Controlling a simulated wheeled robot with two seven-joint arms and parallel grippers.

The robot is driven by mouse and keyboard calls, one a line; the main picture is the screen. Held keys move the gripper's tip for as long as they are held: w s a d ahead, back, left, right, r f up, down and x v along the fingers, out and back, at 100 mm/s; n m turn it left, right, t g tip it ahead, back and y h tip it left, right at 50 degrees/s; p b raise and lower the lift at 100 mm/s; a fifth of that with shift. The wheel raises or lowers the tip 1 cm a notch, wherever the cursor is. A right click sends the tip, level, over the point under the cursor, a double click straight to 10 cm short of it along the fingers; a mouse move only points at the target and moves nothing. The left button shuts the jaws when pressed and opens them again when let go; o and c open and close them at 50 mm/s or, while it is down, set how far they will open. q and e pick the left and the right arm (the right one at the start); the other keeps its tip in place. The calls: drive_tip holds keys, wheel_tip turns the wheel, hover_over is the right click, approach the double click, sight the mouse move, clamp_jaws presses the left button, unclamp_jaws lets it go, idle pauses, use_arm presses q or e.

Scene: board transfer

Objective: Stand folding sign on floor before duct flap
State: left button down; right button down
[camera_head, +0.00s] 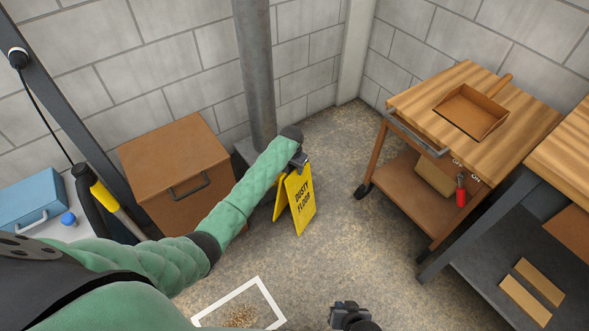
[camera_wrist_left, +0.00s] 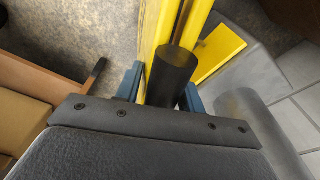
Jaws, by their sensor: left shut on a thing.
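The yellow folding sign (camera_head: 301,205) reads "DUSTY FLOOR" and hangs or stands below my left gripper (camera_head: 297,161), its two panels spread apart. My left gripper is shut on its top. In the left wrist view, a dark cylindrical grip (camera_wrist_left: 173,76) and yellow panels (camera_wrist_left: 218,55) show between and beyond the blue fingers (camera_wrist_left: 163,92). I cannot tell whether the sign's feet touch the floor. My right gripper (camera_head: 347,309) is at the bottom edge, away from the sign; its finger opening is unclear. I cannot clearly pick out a duct flap.
A brown cabinet (camera_head: 172,158) with a handle stands left of the sign, near a grey vertical pipe (camera_head: 257,75). A wooden-topped cart (camera_head: 525,103) stands right, carrying a dustpan (camera_head: 468,112). A white frame (camera_head: 268,297) with brown crumbs lies on the floor. Floor right of the sign is clear.

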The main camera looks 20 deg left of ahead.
use_arm(q)
drive_tip(key=shift+f, duration=0.35)
use_arm(e)
drive_tip(key=shift+f, duration=0.1)
use_arm(q)
drive_tip(key=c, duration=0.9)
unclamp_jaws()
drive_tip(key=shift+f, duration=0.1)
use_arm(e)
drive_tip(key=shift+w, duration=0.1)
